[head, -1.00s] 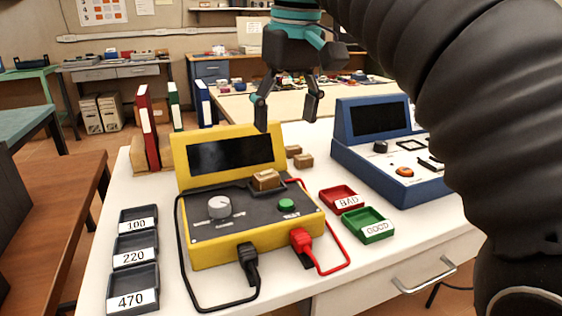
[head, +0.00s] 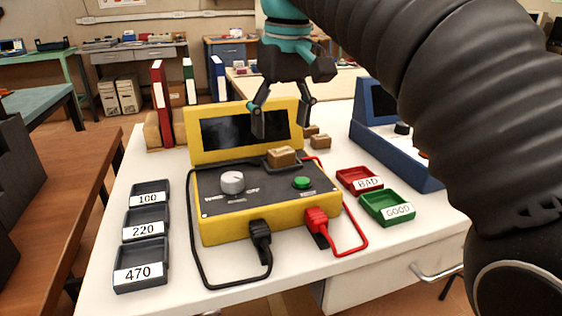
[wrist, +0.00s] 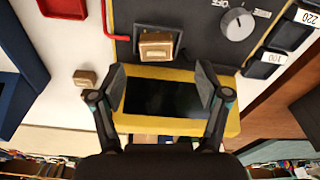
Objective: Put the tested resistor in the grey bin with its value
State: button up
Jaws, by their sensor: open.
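A brown block-shaped resistor (head: 281,157) sits in the socket on the yellow tester (head: 225,230); it also shows in the wrist view (wrist: 156,46). The tester's screen (head: 232,130) is dark and shows no readable value. Three grey bins stand at the left: 100 (head: 151,187), 220 (head: 147,215) and 470 (head: 141,253). They look empty. My gripper (head: 283,118) is open and empty, pointing down above the tester, over the screen side of the resistor. In the wrist view my fingers (wrist: 162,84) are spread around the screen, apart from the resistor.
The red BAD tray (head: 352,175) and green GOOD tray (head: 380,201) stand right of the tester. Two more brown blocks (head: 320,142) lie behind it. A blue device (head: 372,150) stands at the right, binders (head: 158,100) at the back left. Black and red leads loop in front.

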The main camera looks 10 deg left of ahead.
aim_at(281, 150)
jog(key=f, duration=0.1)
jog(key=f+b, duration=0.1)
jog(key=f, duration=0.1)
jog(key=w+f, duration=0.1)
jog(key=f, duration=0.1)
jog(key=shift+s, duration=0.1)
jog(key=c, duration=1.2)
jog(key=shift+r, duration=0.5)
jog(key=r, duration=0.2)
jog(key=r+p, duration=0.1)
jog(key=shift+d+r, duration=0.3)
jog(key=shift+r, duration=0.1)
jog(key=s+d+r, duration=0.1)
jog(key=d+r, duration=0.1)
jog(key=d, duration=0.1)
jog(key=s+d+r, duration=0.1)
jog(key=d+r, duration=0.1)
jog(key=d, duration=0.2)
jog(key=s+d+r+p, duration=0.1)
jog(key=d+r, duration=0.1)
jog(key=d, duration=0.1)
jog(key=shift+s+d+r, duration=0.1)
jog(key=shift+s+d, duration=0.1)
jog(key=shift+d, duration=0.05)
